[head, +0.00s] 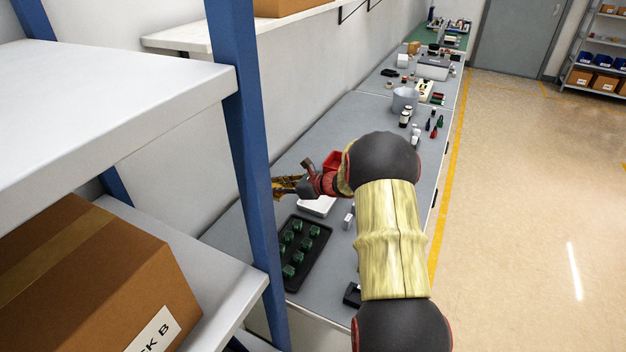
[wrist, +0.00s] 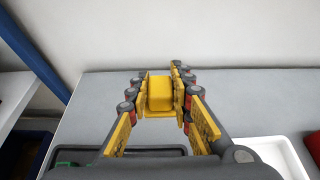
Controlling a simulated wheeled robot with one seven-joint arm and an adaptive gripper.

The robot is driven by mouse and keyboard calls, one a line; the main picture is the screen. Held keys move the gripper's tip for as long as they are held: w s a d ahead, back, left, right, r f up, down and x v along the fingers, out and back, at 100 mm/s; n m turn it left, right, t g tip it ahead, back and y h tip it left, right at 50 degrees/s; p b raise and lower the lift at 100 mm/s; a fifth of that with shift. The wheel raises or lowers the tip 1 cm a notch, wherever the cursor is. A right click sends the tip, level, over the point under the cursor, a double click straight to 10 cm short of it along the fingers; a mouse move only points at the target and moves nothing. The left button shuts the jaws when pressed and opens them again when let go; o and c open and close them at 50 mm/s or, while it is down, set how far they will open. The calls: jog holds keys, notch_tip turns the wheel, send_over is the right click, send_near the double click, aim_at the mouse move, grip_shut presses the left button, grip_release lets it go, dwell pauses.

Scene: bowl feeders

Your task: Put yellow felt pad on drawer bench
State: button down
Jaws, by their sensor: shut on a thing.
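The yellow felt pad (wrist: 160,95) is a small yellow block in the wrist view, held between the two fingertips. My gripper (wrist: 160,98) is shut on it, with a finger pressed to each side. In the head view my gripper (head: 280,187) is over the left part of the grey drawer bench (head: 338,130), near the wall. The bench top also shows in the wrist view (wrist: 240,100) beyond and around the fingers. I cannot tell whether the pad touches the bench. The pad is too small to make out in the head view.
A black tray (head: 318,262) with several green parts and a white tray (head: 318,206) lie near my arm. A red bin (head: 334,160) stands behind the wrist. A blue shelf post (head: 250,150) rises close to the left of the gripper. Bare bench shows near the wall.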

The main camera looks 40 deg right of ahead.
jog(key=a+f+b, duration=0.1)
jog(key=a+f, duration=0.1)
jog(key=a, duration=0.2)
jog(key=a+f+b, duration=0.1)
jog(key=a+f, duration=0.2)
jog(key=a, duration=0.1)
jog(key=w+a+f+b, duration=0.1)
jog(key=a+f+b, duration=0.1)
jog(key=a+f, duration=0.1)
jog(key=shift+w+a+f, duration=0.1)
jog(key=shift+a+f, duration=0.1)
jog(key=shift+a, duration=0.55)
jog(key=shift+a+f, duration=0.3)
jog(key=shift+a, duration=0.05)
jog(key=shift+a+f, duration=0.2)
jog(key=shift+f, duration=0.05)
jog(key=shift+a+f+b, duration=0.2)
jog(key=shift+f+b, duration=0.65)
jog(key=shift+f, duration=0.85)
jog(key=shift+f, duration=0.2)
jog(key=c, duration=1.6)
grip_release()
jog(key=shift+r, duration=0.15)
